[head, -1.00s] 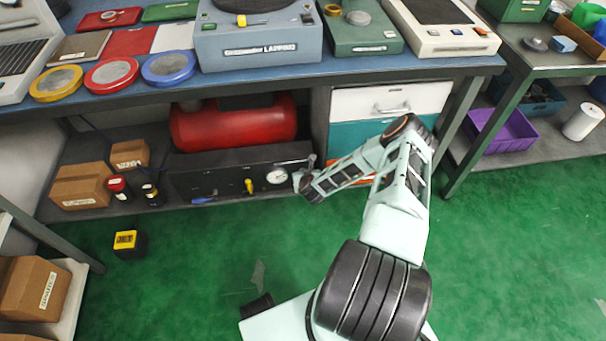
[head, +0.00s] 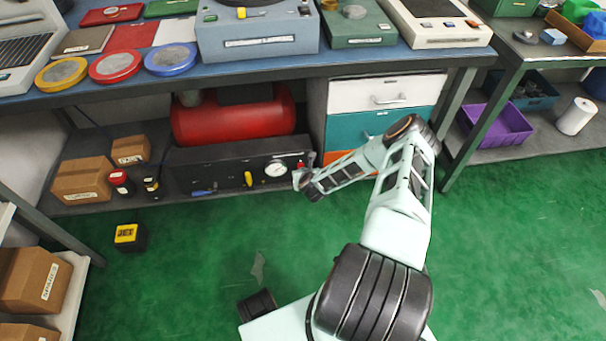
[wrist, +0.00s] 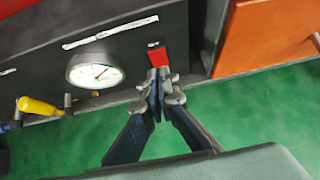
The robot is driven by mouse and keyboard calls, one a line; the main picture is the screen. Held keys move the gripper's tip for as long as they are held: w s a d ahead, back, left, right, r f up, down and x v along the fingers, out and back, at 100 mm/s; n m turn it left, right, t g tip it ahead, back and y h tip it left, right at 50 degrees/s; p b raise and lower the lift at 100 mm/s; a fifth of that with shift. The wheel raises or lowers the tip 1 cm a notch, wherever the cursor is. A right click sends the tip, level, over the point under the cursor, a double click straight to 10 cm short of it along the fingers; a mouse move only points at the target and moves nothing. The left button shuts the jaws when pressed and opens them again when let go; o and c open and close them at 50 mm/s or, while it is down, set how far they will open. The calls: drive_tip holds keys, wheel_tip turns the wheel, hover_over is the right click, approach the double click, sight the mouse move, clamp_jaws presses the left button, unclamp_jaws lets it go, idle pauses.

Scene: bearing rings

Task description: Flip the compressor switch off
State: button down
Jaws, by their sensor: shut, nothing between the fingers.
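The compressor has a red tank (head: 235,122) above a dark front panel (head: 215,175) on the shelf under the bench. A red switch (wrist: 158,56) sits at the panel's right end, right of the round white gauge (wrist: 95,70). The switch also shows small in the head view (head: 301,165). My gripper (wrist: 158,76) is shut and empty, its tips just below the switch and overlapping its lower edge in the wrist view. I cannot tell whether they touch it. In the head view my gripper (head: 301,178) is at the panel's right end.
A yellow-handled valve (wrist: 38,106) and a blue handle (head: 203,192) are left of the gauge. An orange drawer front (wrist: 262,35) stands right of the panel. Boxes and two small bottles stand left of the compressor. The green floor (head: 200,250) in front is mostly clear.

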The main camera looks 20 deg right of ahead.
drive_tip(key=w+r+p+v, duration=0.1)
drive_tip(key=p+v, duration=0.2)
drive_tip(key=v, duration=0.7)
drive_tip(key=shift+s+d, duration=0.15)
drive_tip(key=shift+s, duration=0.05)
drive_tip(key=shift+r, duration=0.15)
